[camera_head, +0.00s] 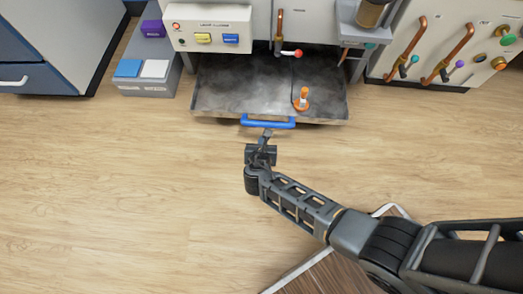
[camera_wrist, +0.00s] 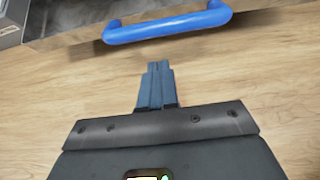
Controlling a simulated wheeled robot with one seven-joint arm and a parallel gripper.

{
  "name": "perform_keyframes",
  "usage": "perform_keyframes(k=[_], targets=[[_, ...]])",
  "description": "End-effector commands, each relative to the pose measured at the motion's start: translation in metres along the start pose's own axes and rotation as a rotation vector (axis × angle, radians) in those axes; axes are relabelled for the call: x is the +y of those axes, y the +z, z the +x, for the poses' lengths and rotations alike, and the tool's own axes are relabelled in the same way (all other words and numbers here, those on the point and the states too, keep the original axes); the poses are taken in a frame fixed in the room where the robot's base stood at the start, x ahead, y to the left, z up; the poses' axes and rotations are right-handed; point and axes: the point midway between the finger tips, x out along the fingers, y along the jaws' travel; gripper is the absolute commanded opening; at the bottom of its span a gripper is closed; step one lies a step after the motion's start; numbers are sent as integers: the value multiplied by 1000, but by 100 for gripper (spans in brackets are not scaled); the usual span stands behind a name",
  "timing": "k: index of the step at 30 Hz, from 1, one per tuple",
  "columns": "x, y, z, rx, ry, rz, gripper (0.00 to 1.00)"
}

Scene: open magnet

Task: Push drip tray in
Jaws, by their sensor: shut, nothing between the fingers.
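The drip tray (camera_head: 225,103) is a dark, stained metal tray sticking out from under the white machine, low over the floor. A blue handle (camera_head: 268,122) is on the middle of its front edge. The handle also shows large at the top of the wrist view (camera_wrist: 168,26). My gripper (camera_head: 266,134) is in front of the handle, near its middle. In the wrist view, my shut, empty fingers (camera_wrist: 157,68) point at the handle, with a small strip of floor visible between. An orange-and-white item (camera_head: 301,99) stands in the tray's right part, with a dark cord running up.
A grey box with coloured blocks (camera_head: 145,85) stands left of the tray. Panels with copper pipes and valves (camera_head: 440,50) are at the right. Blue drawers (camera_head: 45,50) are at the far left.

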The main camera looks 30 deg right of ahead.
Motion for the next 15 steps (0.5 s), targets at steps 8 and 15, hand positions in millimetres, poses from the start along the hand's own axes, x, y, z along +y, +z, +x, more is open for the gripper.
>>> perform_keyframes(k=[8, 15], targets=[[0, 10, 44, -1, 0, 2, 0], [0, 18, 54, 0, 1, 1, 0]])
